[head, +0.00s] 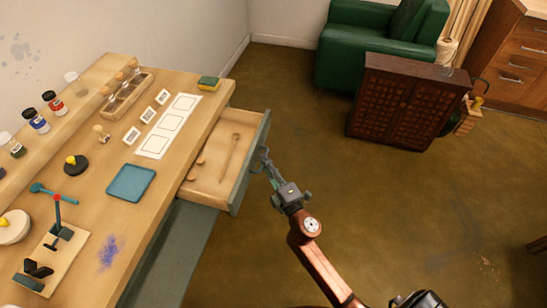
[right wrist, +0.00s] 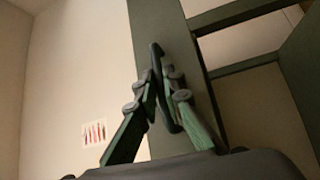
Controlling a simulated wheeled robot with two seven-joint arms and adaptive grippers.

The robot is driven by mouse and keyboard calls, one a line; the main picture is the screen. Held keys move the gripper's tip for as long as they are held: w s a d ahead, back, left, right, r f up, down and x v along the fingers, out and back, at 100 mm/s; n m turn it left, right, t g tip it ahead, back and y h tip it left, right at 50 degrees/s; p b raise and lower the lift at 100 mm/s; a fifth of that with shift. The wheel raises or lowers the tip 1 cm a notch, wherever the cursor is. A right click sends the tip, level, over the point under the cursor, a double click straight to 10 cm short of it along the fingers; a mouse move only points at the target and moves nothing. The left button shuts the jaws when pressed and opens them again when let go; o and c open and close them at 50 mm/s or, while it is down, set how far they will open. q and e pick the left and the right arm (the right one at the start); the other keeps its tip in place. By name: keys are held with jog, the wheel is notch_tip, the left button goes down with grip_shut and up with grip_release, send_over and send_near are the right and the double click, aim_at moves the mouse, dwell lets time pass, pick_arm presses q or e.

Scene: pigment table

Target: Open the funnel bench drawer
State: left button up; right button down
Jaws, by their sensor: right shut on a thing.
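The funnel bench drawer stands open, pulled out from the right side of the bench (head: 210,105). Its grey-green front (head: 248,170) faces the floor area. A long stick-like tool and small round pieces lie inside. My right gripper (head: 265,160) is at the outer face of the drawer front. In the right wrist view, its fingers (right wrist: 160,85) close around the dark handle (right wrist: 157,50) on the green front panel (right wrist: 160,20). The fingers partly hide the handle. My left gripper is not in view.
The bench top holds a blue tray (head: 131,183), white cards (head: 168,126), pigment jars (head: 37,121) and a sponge (head: 208,83). A dark many-drawered cabinet (head: 408,100) and a green armchair (head: 375,45) stand at the back. The brown floor right of the drawer is clear.

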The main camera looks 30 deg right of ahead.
jog(key=shift+s+d+f, duration=0.1)
jog(key=shift+s+d, duration=0.1)
jog(key=shift+s, duration=0.15)
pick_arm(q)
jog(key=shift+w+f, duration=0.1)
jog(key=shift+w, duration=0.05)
pick_arm(e)
jog(key=c, duration=2)
grip_release()
jog(key=shift+c, duration=0.2)
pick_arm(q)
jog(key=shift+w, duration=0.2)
pick_arm(e)
jog(key=s, duration=0.7)
jog(key=shift+s+f, duration=0.2)
jog(key=shift+f, duration=0.25)
